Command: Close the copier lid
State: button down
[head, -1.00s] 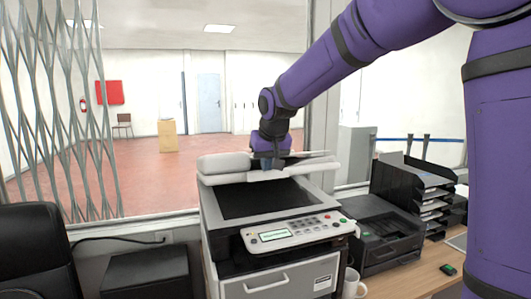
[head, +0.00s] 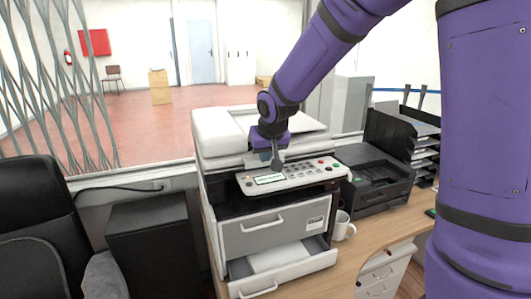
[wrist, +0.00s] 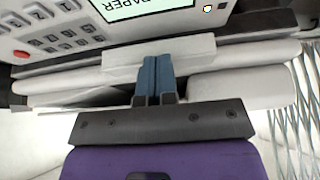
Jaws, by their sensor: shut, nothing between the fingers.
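The copier (head: 262,215) stands in the middle of the head view. Its white lid (head: 222,130) lies roughly flat over the top, and the dark glass is no longer visible. I cannot tell whether a thin gap remains under the lid. My gripper (head: 276,165) is at the lid's front edge, just behind the control panel (head: 290,175). In the wrist view, the blue fingers (wrist: 156,65) are together and empty, pointing at the pale front edge of the lid (wrist: 250,85). The panel's buttons and display (wrist: 140,8) show beyond them.
The copier's lower paper drawer (head: 285,275) is pulled out. A white mug (head: 342,224) and a black printer (head: 376,185) stand to the right on the desk. A black chair (head: 35,225) and a dark box (head: 155,240) are at left.

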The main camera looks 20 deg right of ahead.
jog(key=s+f+v, duration=0.1)
jog(key=v, duration=1.2)
jog(key=s+d+r, duration=0.1)
jog(key=s+d, duration=0.2)
jog(key=s, duration=0.9)
jog(key=s+d+r, duration=0.1)
jog(key=s+d, duration=0.2)
jog(key=s, duration=1)
jog(key=shift+s+d, duration=0.2)
jog(key=shift+d, duration=0.2)
